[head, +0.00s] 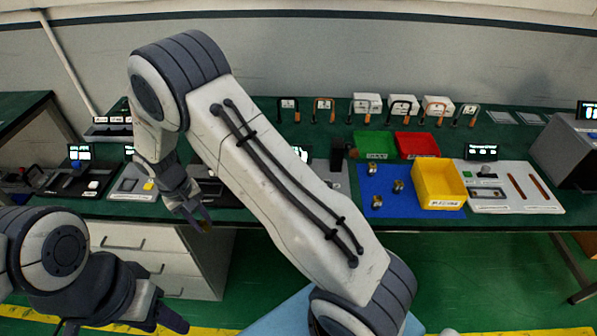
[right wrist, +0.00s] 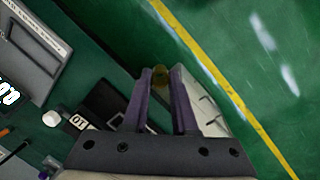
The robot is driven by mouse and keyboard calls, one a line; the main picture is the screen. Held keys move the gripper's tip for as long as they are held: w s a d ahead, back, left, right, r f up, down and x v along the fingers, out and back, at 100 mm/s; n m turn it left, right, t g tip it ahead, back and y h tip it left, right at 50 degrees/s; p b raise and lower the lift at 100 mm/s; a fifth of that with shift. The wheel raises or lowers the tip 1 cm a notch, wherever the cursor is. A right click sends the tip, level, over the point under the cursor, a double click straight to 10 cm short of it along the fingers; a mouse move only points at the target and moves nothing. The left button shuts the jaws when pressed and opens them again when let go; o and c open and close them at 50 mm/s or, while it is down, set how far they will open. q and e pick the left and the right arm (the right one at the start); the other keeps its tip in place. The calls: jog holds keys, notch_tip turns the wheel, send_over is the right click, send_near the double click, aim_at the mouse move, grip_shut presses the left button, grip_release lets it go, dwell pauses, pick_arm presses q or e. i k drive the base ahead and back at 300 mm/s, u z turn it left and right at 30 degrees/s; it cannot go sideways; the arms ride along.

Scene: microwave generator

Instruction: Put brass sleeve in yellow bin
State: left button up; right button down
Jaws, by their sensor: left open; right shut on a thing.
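My right gripper (head: 201,218) hangs past the front edge of the bench, left of centre in the head view. In the right wrist view its fingers (right wrist: 160,92) are shut on a small brass-yellow piece, which looks like the brass sleeve (right wrist: 161,74), at the fingertips. The sleeve is hard to make out in the head view. The yellow bin (head: 428,195) stands on the bench to the right, at the blue mat's right side, well apart from my right gripper. My left gripper (head: 165,318) is open and low at the lower left, away from the bench.
Small metal parts (head: 398,186) lie on the blue mat (head: 365,184). A green bin (head: 376,146) and a red bin (head: 418,145) stand behind the yellow one. A grey panel (head: 510,187) lies at its right. My right arm hides the middle of the bench.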

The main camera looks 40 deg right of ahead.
aim_at(433, 189)
jog(key=u, duration=1.75)
jog(key=k, duration=1.4)
jog(key=z, duration=1.9)
jog(key=i, duration=0.5)
jog(key=z, duration=0.05)
